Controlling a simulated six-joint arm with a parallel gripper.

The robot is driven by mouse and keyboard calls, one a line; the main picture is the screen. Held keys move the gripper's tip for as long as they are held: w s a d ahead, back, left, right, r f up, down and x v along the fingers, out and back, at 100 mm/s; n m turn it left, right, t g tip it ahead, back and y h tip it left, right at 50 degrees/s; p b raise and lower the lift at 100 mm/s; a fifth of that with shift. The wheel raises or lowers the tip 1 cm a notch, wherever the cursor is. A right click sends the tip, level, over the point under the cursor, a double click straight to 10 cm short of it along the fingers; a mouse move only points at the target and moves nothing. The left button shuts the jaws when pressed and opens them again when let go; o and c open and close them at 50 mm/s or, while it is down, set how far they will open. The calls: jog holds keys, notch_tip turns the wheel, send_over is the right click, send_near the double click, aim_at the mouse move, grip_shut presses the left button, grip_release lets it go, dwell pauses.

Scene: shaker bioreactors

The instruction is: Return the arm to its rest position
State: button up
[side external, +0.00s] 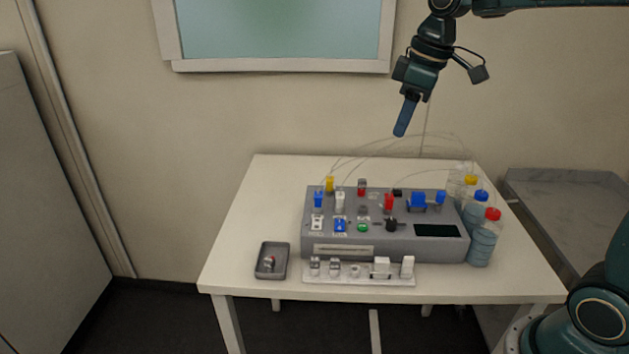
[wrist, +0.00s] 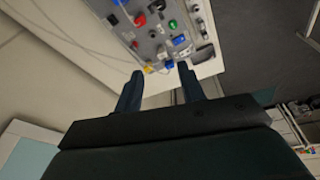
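My gripper (side external: 405,116) hangs in the air high above the back of the white table, pointing down, in the side view. In the wrist view my gripper (wrist: 160,80) shows two dark fingers spread apart with nothing between them. It is open and touches nothing. The grey bioreactor console (side external: 385,245) stands on the table well below it, with blue, red, yellow, white and green parts on its top. The console (wrist: 145,40) also shows beyond the fingertips in the wrist view.
Three bottles with yellow, blue and red caps (side external: 492,214) stand at the console's right. Thin tubes arc above its back. A small grey tray (side external: 272,275) and a white rack (side external: 345,279) sit on the table (side external: 235,225) at the front. A window (side external: 280,30) is behind.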

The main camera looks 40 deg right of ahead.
jog(key=s+a+f+m+t, duration=0.1)
jog(key=s+a+f+m, duration=0.1)
jog(key=s, duration=0.8)
jog(key=s+a+f+m+t, duration=0.1)
jog(key=s+a+f+m, duration=0.1)
jog(key=s, duration=0.8)
jog(key=shift+s+m+t+h, duration=0.3)
jog(key=shift+m+t, duration=0.1)
jog(key=shift+m, duration=0.4)
